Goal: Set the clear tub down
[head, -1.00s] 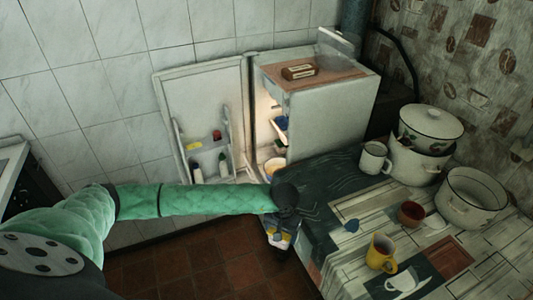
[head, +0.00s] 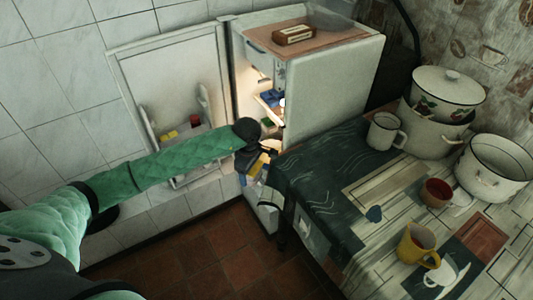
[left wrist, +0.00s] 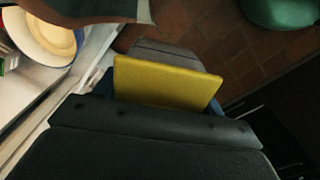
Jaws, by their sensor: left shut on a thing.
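My left gripper (head: 262,160) is in front of the open fridge (head: 335,95), beside the dark corner of the table. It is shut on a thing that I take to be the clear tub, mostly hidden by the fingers. In the left wrist view, the yellow pad (left wrist: 165,82) of my left gripper shows, with a greyish see-through piece, perhaps the tub (left wrist: 165,53), just beyond it. I cannot tell whether the tub touches anything. My right gripper is not in view.
The fridge door (head: 180,85) stands open at the left. A cream bowl (left wrist: 45,22) sits on a pale surface. A see-through container (head: 330,18) and a small box (head: 295,35) are on the fridge top. Pots, a white mug (head: 384,131) and a yellow mug (head: 415,243) crowd the table's right.

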